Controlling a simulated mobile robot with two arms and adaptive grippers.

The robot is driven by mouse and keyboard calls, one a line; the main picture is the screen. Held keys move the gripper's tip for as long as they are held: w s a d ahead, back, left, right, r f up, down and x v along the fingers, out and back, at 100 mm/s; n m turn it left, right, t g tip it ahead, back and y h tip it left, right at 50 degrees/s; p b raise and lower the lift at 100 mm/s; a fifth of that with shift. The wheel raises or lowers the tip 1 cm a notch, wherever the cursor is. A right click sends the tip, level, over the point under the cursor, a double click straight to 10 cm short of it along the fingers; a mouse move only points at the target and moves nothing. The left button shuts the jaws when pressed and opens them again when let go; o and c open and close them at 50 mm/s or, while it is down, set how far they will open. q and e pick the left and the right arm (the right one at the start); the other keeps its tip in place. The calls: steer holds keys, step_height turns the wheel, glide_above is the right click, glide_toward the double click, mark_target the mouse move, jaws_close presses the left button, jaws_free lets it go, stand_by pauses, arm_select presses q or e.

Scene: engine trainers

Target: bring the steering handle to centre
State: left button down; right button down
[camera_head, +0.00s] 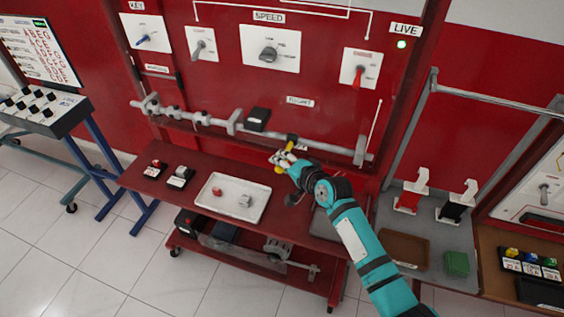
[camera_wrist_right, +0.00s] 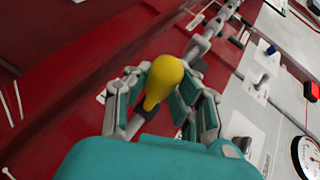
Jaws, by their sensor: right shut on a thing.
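The steering handle shows in the right wrist view as a yellow bulb-shaped knob (camera_wrist_right: 163,80) on a grey stem. My right gripper (camera_wrist_right: 160,95) has its fingers on both sides of the knob and is shut on it. In the head view my right gripper (camera_head: 282,160) is just in front of the long grey shaft (camera_head: 325,149) on the red panel, right of its middle. The handle's lower end is hidden. My left gripper is not in view.
Below the shaft, a red bench (camera_head: 140,180) carries a white tray (camera_head: 232,211) with small parts and two small switch boxes on its left. Switch plates and a red lever (camera_head: 358,77) are on the panel above. A grey side table (camera_head: 450,235) stands right.

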steer(key=shift+r, duration=0.1)
steer(key=c, duration=1.4)
jaws_free()
steer(key=o, duration=0.3)
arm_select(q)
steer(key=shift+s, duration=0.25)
arm_select(e)
steer(key=shift+o, duration=0.2)
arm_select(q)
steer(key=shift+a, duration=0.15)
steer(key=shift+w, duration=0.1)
arm_select(e)
steer(key=v, duration=1.2)
